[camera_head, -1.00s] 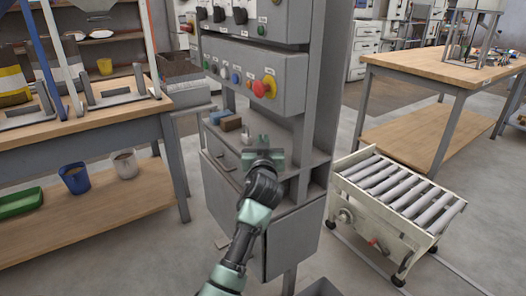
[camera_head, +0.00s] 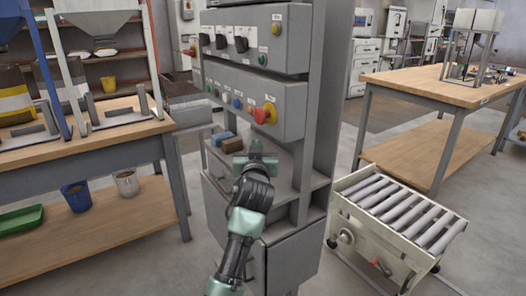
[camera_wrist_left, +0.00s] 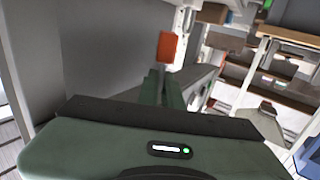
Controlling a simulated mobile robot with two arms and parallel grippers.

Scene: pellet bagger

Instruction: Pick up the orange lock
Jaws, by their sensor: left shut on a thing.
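My left gripper (camera_head: 256,150) is in front of the grey control cabinet, above its small shelf and below the button panel. In the left wrist view its fingers (camera_wrist_left: 161,85) are shut on the orange lock (camera_wrist_left: 167,47), a small orange block that sticks out beyond the fingertips. In the head view the lock is hidden by the gripper. My right gripper is not in view.
The button panel (camera_head: 228,92) with a red emergency stop (camera_head: 265,113) is just above the gripper. A blue block (camera_head: 222,138) and a brown block (camera_head: 232,145) lie on the shelf. A roller conveyor (camera_head: 400,208) stands right; a wooden bench (camera_head: 90,123) stands left.

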